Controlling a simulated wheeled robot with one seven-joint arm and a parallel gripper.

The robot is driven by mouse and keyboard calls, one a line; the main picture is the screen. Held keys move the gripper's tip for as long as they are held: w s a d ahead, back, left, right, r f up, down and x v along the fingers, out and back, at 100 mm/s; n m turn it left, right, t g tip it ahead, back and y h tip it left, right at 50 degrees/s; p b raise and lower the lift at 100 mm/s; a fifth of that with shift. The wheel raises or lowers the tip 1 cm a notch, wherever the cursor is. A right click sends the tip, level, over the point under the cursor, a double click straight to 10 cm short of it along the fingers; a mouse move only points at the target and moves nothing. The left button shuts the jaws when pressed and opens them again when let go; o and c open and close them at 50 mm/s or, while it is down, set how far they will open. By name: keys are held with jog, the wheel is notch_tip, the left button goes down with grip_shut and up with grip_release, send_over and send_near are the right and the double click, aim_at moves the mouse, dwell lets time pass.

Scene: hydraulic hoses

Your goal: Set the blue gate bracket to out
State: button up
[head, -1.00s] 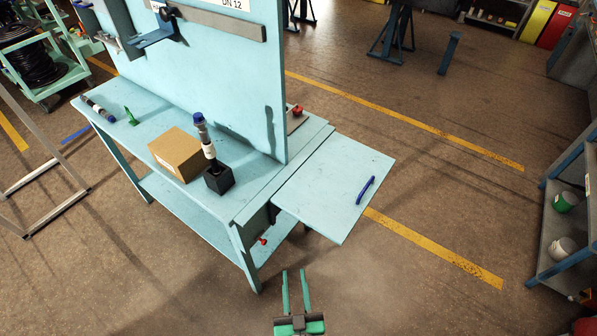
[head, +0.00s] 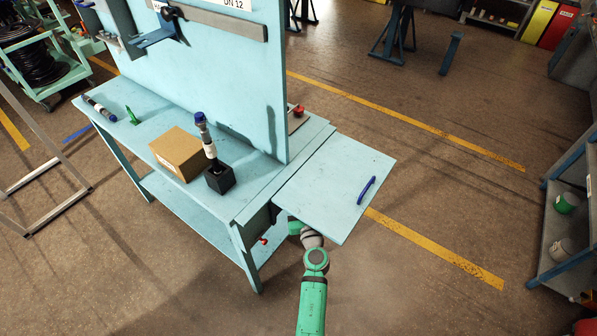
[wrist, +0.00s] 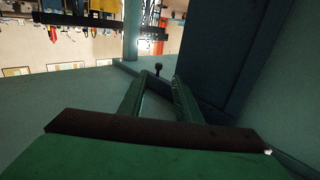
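In the wrist view my gripper (wrist: 161,82) is open, with its two green fingers apart and nothing held between them. A small dark knob on a short stem (wrist: 158,68) shows just beyond and between the fingertips; I cannot tell whether they touch it. Dark blue panels (wrist: 218,45) rise close on the right; I cannot tell for sure which part is the gate bracket. In the head view the side leaf (head: 325,190) lies level at the bench end and hides my fingers. A dark part (head: 273,212) shows under its near left edge.
The bench top (head: 240,200) carries a cardboard box (head: 177,154), a black block (head: 220,179) with a hose end upright in it, and a green item. A blue handle-like piece (head: 366,189) lies on the leaf. Floor to the right is clear up to a shelf (head: 565,235).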

jog(key=w, duration=0.3)
jog(key=w+a, duration=0.1)
jog(key=w, duration=0.6)
jog(key=shift+a, duration=0.15)
jog(key=shift+s, duration=0.1)
grip_shut()
